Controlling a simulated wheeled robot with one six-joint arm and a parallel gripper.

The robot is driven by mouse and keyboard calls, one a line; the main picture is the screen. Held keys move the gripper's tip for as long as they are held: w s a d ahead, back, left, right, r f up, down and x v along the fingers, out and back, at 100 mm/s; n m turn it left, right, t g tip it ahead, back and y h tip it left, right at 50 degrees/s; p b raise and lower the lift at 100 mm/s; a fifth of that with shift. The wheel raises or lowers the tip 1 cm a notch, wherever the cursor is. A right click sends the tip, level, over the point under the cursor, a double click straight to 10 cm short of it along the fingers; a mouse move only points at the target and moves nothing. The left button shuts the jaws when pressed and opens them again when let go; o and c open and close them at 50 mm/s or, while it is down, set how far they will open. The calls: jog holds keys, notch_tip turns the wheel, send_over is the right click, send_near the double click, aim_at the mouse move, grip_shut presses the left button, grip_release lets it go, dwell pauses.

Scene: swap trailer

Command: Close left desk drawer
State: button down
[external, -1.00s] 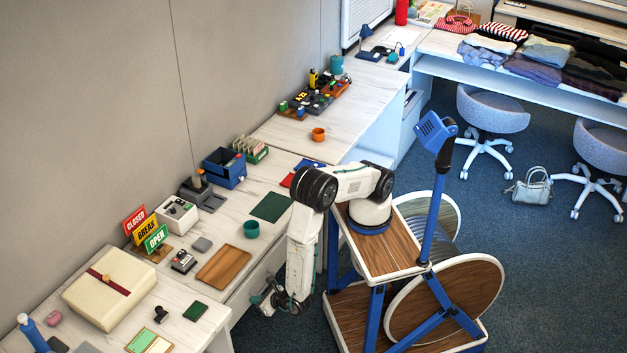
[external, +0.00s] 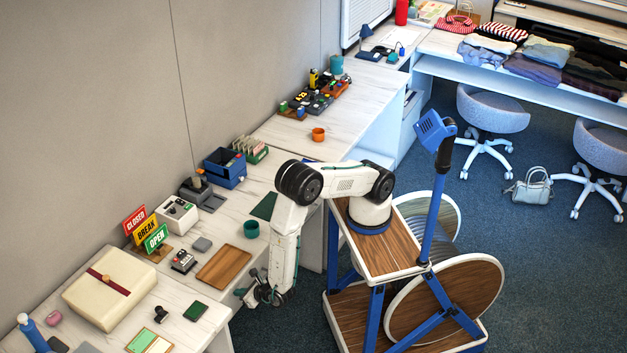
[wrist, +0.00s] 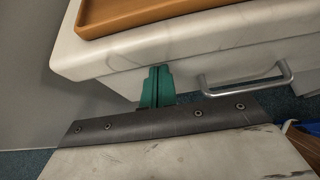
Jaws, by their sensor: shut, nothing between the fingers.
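The drawer front (wrist: 215,68) is white with a metal bar handle (wrist: 245,82), just below the desktop edge in the wrist view. I cannot tell how far out the drawer stands. My gripper (wrist: 158,75) has green fingertips held together and empty, up against or very near the drawer front, left of the handle. In the external view my gripper (external: 262,293) hangs low at the desk's front side, below the desktop. My arm and gripper hide much of the drawer there.
A wooden tray (external: 224,268) lies on the desktop (external: 222,236) above the drawer, near the front edge. A second desk section (external: 190,325) juts out at the lower left. Open carpet lies at the right.

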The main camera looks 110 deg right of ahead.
jog(key=shift+s+a, duration=0.1)
jog(key=shift+a, duration=0.05)
jog(key=f+v, duration=0.1)
jog(key=v, duration=1.2)
jog(key=shift+s+a+f, duration=0.3)
jog(key=shift+s+a, duration=0.1)
jog(key=shift+s, duration=0.05)
